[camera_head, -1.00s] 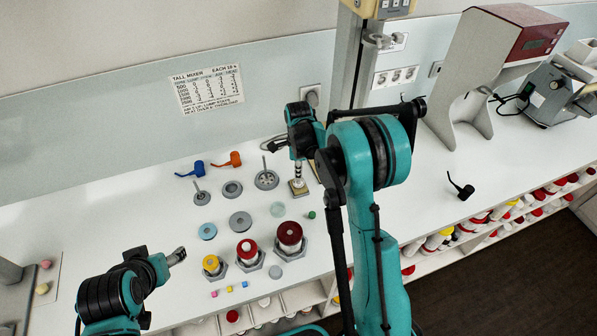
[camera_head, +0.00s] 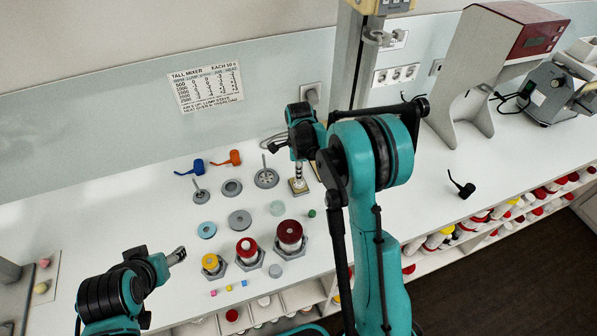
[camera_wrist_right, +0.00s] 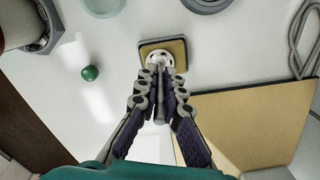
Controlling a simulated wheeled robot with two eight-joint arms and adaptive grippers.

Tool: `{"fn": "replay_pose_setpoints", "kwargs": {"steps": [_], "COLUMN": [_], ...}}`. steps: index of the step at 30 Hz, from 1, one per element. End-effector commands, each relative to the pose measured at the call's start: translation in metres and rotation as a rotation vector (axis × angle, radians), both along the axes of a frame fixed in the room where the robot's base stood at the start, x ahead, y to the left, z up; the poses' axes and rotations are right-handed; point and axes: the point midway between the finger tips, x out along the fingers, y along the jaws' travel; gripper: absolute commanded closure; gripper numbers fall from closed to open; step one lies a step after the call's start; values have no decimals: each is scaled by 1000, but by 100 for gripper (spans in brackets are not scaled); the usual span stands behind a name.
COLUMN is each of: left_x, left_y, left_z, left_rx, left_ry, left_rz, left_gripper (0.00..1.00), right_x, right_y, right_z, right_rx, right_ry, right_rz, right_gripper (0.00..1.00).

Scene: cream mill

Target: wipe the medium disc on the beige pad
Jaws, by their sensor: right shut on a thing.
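My right gripper (camera_wrist_right: 160,90) is shut on the upright stem of a pale disc with dark holes (camera_wrist_right: 160,58), which I take for the medium disc. The disc is over the small beige pad with a grey rim (camera_wrist_right: 181,47) and looks to be touching it. In the head view the beige pad (camera_head: 299,187) lies below my right gripper (camera_head: 297,159), whose fingers are partly hidden by my arm. My left gripper (camera_head: 177,256) is empty at the lower left, away from the pad. Its fingers are too small to read.
A stemmed disc (camera_head: 266,178), a smaller one (camera_head: 200,195) and a grey ring (camera_head: 232,188) lie left of the pad. Red-topped jars (camera_head: 290,233) stand in front. A green ball (camera_wrist_right: 90,73) and a tan sheet (camera_wrist_right: 245,120) are near the pad.

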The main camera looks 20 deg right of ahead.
Motion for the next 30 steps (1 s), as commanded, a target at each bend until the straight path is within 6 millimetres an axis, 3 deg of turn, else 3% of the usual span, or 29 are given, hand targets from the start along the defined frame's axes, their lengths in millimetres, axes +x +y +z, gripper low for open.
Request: {"fn": "replay_pose_setpoints", "kwargs": {"steps": [10, 30], "left_x": [0, 0], "left_y": [0, 0], "left_z": [-2, -3], "left_rx": [0, 0], "left_ry": [0, 0], "left_rz": [0, 0], "left_gripper": [39, 39], "right_x": [-5, 16], "right_y": [0, 0], "right_z": [0, 0], "right_rx": [0, 0], "right_ry": [0, 0], "right_rz": [0, 0], "right_gripper": [100, 100]}}
